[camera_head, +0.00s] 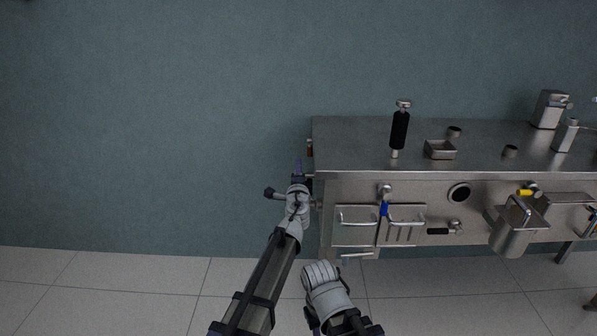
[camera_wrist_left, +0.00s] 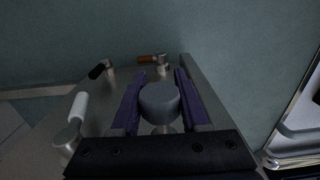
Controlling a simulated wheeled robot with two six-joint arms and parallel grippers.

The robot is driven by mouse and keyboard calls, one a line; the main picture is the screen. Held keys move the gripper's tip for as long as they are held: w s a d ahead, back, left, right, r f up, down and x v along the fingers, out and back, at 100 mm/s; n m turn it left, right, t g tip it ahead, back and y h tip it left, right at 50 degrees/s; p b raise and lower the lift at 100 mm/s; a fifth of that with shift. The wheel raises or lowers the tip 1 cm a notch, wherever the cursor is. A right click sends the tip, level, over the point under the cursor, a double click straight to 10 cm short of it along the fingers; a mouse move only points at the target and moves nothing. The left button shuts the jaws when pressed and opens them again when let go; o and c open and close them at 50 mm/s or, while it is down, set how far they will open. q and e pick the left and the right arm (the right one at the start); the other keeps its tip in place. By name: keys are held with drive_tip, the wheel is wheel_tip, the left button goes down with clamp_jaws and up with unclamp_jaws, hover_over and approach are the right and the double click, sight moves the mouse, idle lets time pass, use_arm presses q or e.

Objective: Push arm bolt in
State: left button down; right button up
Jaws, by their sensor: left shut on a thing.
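My left gripper (camera_head: 299,170) is at the left end of the steel bench in the head view. In the left wrist view its two purple fingers (camera_wrist_left: 160,98) are shut on a grey round-headed knob (camera_wrist_left: 159,102), one finger on each side. The knob, which looks like the arm bolt, stands out from a grey metal end panel (camera_wrist_left: 200,88). Its shaft is mostly hidden below the head, so how deep it sits cannot be told. My right arm is folded low in the head view, and its gripper does not show.
On the end panel are an orange-brown handle (camera_wrist_left: 147,59), a black handle (camera_wrist_left: 96,71) and a white handle (camera_wrist_left: 79,106). The floor left of the bench is clear.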

use_arm(q)
drive_tip(key=shift+d, duration=1.45)
drive_tip(key=shift+c, duration=2)
unclamp_jaws()
drive_tip(key=shift+s, duration=0.1)
drive_tip(key=s, duration=0.7)
drive_tip(key=shift+s, duration=0.35)
use_arm(e)
drive_tip(key=shift+s+d, duration=0.65)
drive_tip(key=shift+s, duration=0.2)
